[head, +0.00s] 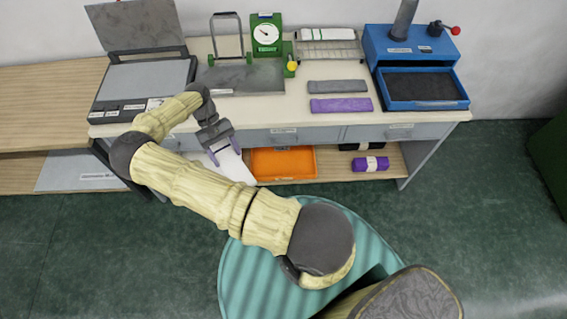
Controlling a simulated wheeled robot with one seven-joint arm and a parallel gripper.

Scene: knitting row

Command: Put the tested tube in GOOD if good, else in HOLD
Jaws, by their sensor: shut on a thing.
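My gripper (222,150) is in front of the table's front edge, left of centre, pointing down. I cannot tell if this piece is the tested tube. An orange tray (284,164) sits on the lower shelf just right of the white piece. A blue tray (425,105) with a dark inside stands at the table's right end. Their labels are too small to read, so GOOD and HOLD cannot be told apart.
On the table (275,113) are a flat machine with raised lid (145,75), a green dial gauge (267,34), a wire rack (328,50), a grey strip (337,86) and a purple strip (341,105). A purple roll (370,164) lies on the lower shelf.

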